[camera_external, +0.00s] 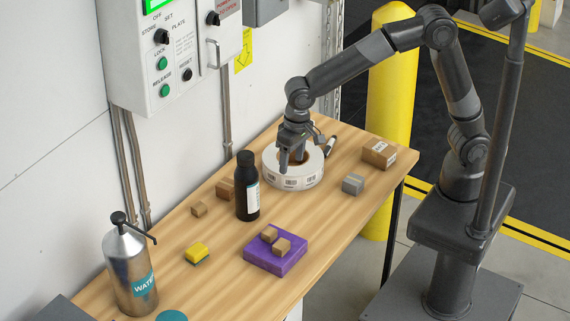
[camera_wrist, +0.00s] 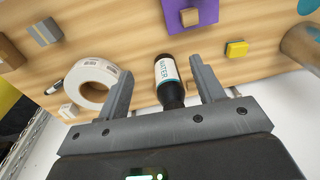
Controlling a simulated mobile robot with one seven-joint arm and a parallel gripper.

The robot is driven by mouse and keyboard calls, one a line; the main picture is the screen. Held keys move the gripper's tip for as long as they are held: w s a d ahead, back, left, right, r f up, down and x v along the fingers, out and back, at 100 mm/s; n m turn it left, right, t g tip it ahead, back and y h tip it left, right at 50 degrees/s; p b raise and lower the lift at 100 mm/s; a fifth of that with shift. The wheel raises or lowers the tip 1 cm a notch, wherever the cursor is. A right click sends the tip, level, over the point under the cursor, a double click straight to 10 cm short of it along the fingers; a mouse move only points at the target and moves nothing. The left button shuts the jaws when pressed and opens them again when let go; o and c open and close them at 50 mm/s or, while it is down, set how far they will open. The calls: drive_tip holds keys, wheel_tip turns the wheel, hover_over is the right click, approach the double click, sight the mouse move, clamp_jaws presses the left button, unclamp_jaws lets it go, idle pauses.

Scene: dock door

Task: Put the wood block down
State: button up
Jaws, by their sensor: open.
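In the wrist view one wood block (camera_wrist: 190,17) shows on the purple pad (camera_wrist: 208,12) at the top edge. My gripper (camera_external: 292,160) is over the white label roll (camera_external: 293,182). In the wrist view my gripper (camera_wrist: 163,88) has its fingers wide apart, with nothing held between them.
The black bottle (camera_external: 247,187) stands close left of my gripper; its label (camera_wrist: 165,69) shows beyond my fingers. A grey block (camera_external: 352,184), cardboard box (camera_external: 379,153), yellow sponge (camera_external: 196,252) and steel water bottle (camera_external: 130,268) stand around. The table (camera_external: 335,222) is clear at front right.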

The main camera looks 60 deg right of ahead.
drive_tip(key=s+d+r+t, duration=0.1)
drive_tip(key=d+r, duration=0.4)
drive_tip(key=d, duration=0.6)
drive_tip(key=s+d+r+t, duration=0.15)
drive_tip(key=d+r, duration=0.45)
drive_tip(key=d, duration=0.6)
drive_tip(key=s+d+t, duration=0.2)
drive_tip(key=s+d, duration=1)
drive_tip(key=d, duration=0.2)
drive_tip(key=shift+s+r+h, duration=0.15)
drive_tip(key=shift+s+h, duration=0.15)
drive_tip(key=shift+h, duration=0.1)
